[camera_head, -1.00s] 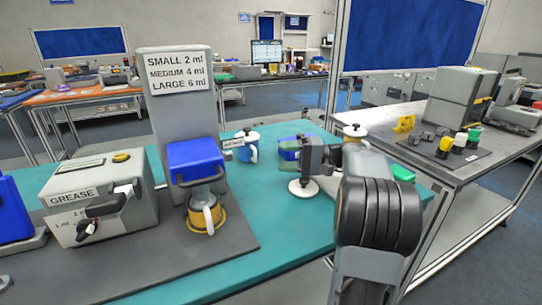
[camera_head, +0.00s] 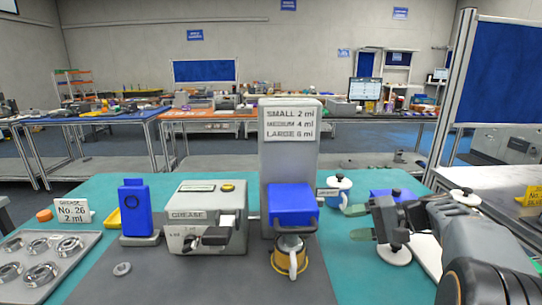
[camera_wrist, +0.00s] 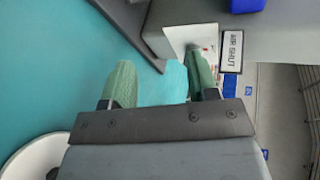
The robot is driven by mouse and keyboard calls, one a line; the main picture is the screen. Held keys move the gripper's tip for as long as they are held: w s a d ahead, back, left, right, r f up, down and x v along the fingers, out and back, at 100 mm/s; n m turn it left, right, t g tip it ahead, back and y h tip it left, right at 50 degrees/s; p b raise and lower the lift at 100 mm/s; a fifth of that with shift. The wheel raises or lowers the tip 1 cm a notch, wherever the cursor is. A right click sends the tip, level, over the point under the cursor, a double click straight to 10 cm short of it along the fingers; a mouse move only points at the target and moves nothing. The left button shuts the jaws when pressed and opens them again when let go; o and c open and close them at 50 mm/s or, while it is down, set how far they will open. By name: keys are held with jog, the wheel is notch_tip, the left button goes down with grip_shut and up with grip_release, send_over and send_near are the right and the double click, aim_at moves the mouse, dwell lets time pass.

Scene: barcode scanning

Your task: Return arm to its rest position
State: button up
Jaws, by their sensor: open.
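My arm (camera_head: 465,225) reaches in from the right edge of the head view, over the right part of the teal table (camera_head: 138,189). My gripper (camera_head: 357,222) points left, low over the table, to the right of the grease machine. Its green fingers are apart with nothing between them; they also show in the wrist view (camera_wrist: 157,75). A white round disc (camera_head: 395,257) stands just below and beside the gripper.
A grey machine marked GREASE (camera_head: 190,228) and a tall grey dispenser (camera_head: 290,155) stand left of the gripper. A blue-and-white pot (camera_head: 338,190) is behind the gripper. A tray of metal rings (camera_head: 75,240) lies far left. A framed blue panel (camera_head: 507,75) rises at right.

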jog(key=s+a+r+n+h+p, duration=0.1)
jog(key=s+a+n+h+p, duration=0.1)
jog(key=s+h+p, duration=0.4)
jog(key=s+a+r+n+h+p, duration=0.1)
jog(key=s+a+n+h+p, duration=0.2)
jog(key=s+h+p, duration=0.4)
jog(key=shift+s+a+r+g, duration=0.4)
jog(key=shift+s+a, duration=0.2)
jog(key=shift+s, duration=0.55)
